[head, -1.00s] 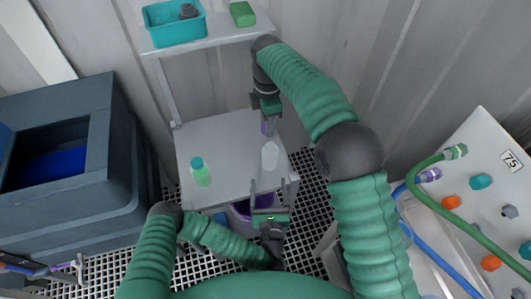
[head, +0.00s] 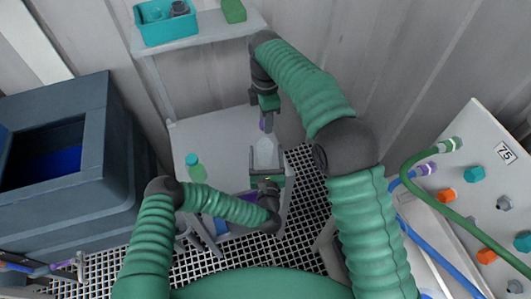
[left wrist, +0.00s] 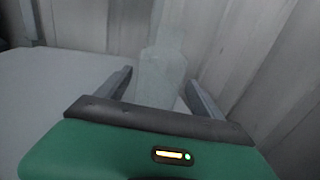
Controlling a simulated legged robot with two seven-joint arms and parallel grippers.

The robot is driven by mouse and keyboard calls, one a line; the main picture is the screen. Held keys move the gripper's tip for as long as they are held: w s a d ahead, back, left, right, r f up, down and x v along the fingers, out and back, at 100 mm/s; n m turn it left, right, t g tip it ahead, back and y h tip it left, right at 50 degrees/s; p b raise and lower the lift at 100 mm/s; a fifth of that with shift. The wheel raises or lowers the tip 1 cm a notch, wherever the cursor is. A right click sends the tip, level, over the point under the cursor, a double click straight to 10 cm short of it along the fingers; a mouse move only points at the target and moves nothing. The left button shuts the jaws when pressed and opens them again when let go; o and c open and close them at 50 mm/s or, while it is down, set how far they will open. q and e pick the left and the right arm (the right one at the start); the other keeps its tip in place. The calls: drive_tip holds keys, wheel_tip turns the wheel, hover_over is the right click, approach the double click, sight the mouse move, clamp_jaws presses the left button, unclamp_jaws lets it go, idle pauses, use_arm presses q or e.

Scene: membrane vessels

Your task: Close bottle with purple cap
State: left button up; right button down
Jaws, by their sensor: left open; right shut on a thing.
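A clear, whitish bottle (head: 264,147) stands upright on the grey shelf (head: 225,143). It also shows in the left wrist view (left wrist: 160,75), between my left fingers. My left gripper (head: 267,153) is open, with a finger on either side of the bottle; I cannot tell whether they touch it. My right gripper (head: 266,113) points down above the bottle and is shut on the purple cap (head: 263,125), mostly hidden by the fingers. A gap between cap and bottle top is hard to judge.
A green bottle (head: 196,168) stands on the shelf left of the clear one. A teal bin (head: 167,30) and a green block (head: 233,11) are on the upper shelf. A dark container (head: 60,190) stands left; a panel with hoses (head: 480,190) stands right.

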use_arm(q)
drive_tip(key=shift+w, duration=0.15)
drive_tip(key=shift+a, duration=0.1)
use_arm(e)
drive_tip(key=shift+a, duration=0.1)
use_arm(q)
drive_tip(key=shift+a, duration=0.1)
use_arm(e)
drive_tip(key=shift+a, duration=0.1)
use_arm(q)
drive_tip(key=shift+c, duration=1.3)
use_arm(e)
drive_tip(key=shift+a, duration=0.1)
use_arm(q)
drive_tip(key=c, duration=1.2)
use_arm(e)
drive_tip(key=shift+d, duration=0.2)
use_arm(q)
clamp_jaws()
use_arm(e)
hover_over(265, 140)
drive_tip(key=shift+f, duration=2.4)
